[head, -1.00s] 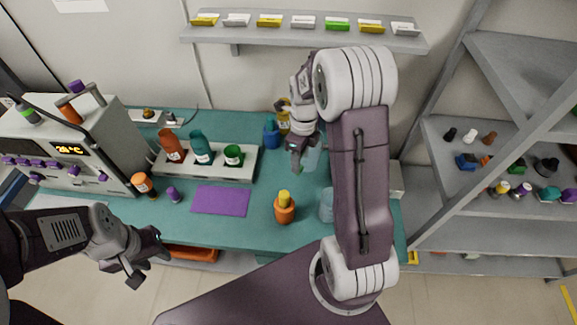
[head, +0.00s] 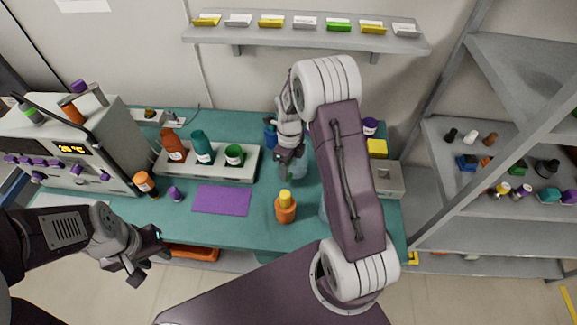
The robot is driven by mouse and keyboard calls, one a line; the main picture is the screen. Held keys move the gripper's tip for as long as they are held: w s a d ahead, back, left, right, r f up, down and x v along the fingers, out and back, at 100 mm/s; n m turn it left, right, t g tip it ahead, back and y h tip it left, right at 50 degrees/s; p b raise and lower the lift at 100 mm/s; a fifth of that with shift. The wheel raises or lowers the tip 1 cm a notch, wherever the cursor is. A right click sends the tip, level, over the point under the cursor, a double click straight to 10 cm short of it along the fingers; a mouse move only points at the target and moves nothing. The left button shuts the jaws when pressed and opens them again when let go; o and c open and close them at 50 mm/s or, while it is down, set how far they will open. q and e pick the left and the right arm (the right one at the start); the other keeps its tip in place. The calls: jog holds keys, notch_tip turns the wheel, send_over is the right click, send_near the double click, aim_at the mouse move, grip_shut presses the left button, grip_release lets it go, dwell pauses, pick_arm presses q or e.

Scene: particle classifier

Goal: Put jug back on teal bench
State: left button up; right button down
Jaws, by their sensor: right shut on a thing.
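My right gripper (head: 285,172) is over the back middle of the teal bench (head: 250,232), just right of the white bottle rack. It is shut on a pale, see-through vessel that looks like the jug (head: 301,167). The gripper hides part of it, and I cannot tell whether its base touches the bench. My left gripper (head: 150,262) is open and empty, in front of the bench's front edge at the left.
An orange bottle with a yellow top (head: 286,208) stands in front of the jug. A purple mat (head: 222,200) lies left of it. The rack (head: 215,166) holds several bottles. A grey box (head: 388,180) is at the right. My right arm hides the bench's right part.

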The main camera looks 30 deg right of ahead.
jog(key=c, duration=0.7)
grip_release()
jog(key=shift+f, duration=0.1)
jog(key=shift+o, duration=0.2)
notch_tip(320, 180, up, 12)
jog(key=shift+w+d+r+p, duration=0.1)
jog(key=shift+d+r+p, duration=0.1)
jog(key=shift+p, duration=0.2)
jog(key=s+a+f+n, duration=0.1)
jog(key=s+a+n, duration=0.2)
jog(key=s+n, duration=0.4)
jog(key=s+a+f+n+t, duration=0.1)
jog(key=s+n, duration=0.7)
jog(key=n, duration=1.3)
jog(key=a+f, duration=0.1)
jog(key=a, duration=0.1)
jog(key=shift+a+f, duration=0.25)
jog(key=shift+a, duration=0.1)
